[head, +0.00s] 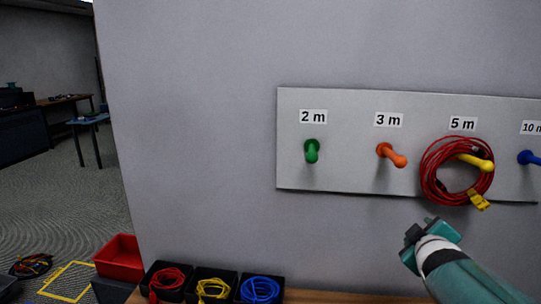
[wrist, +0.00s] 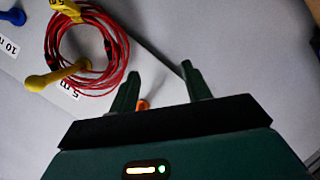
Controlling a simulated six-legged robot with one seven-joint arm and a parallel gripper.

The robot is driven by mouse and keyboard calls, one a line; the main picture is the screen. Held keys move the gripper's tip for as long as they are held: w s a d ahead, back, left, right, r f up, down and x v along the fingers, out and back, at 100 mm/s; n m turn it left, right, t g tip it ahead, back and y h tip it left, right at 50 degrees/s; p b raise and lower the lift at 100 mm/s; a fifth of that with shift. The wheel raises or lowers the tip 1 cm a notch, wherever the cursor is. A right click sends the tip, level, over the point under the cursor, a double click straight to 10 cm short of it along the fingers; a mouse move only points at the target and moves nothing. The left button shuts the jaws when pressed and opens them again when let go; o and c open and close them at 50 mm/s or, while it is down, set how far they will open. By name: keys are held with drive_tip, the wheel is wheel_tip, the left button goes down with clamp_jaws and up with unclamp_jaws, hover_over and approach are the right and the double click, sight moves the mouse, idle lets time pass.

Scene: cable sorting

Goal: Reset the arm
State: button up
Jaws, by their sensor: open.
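My gripper (head: 413,236) is below the wall board in the head view, under the 5 m place. In the wrist view my gripper (wrist: 158,88) shows two dark green fingers spread apart with nothing between them.
The board (head: 345,178) also carries a green peg (head: 312,152), an orange peg (head: 393,155) and a blue peg (head: 529,158), all bare. Below left, black bins hold red (head: 168,280), yellow (head: 213,289) and blue cables (head: 260,289). A red bin (head: 120,257) stands beside them.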

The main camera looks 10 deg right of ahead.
drive_tip(key=s+a+f+m+g+y, duration=0.2)
drive_tip(key=s+a, duration=0.5)
drive_tip(key=a, duration=0.6)
drive_tip(key=s+a+f+m+g+y, duration=0.3)
drive_tip(key=s+a, duration=0.5)
drive_tip(key=a, duration=0.5)
wheel_tip(320, 180, down, 2)
drive_tip(key=shift+g+y, duration=0.8)
drive_tip(key=shift+g, duration=0.2)
drive_tip(key=shift+d, duration=0.1)
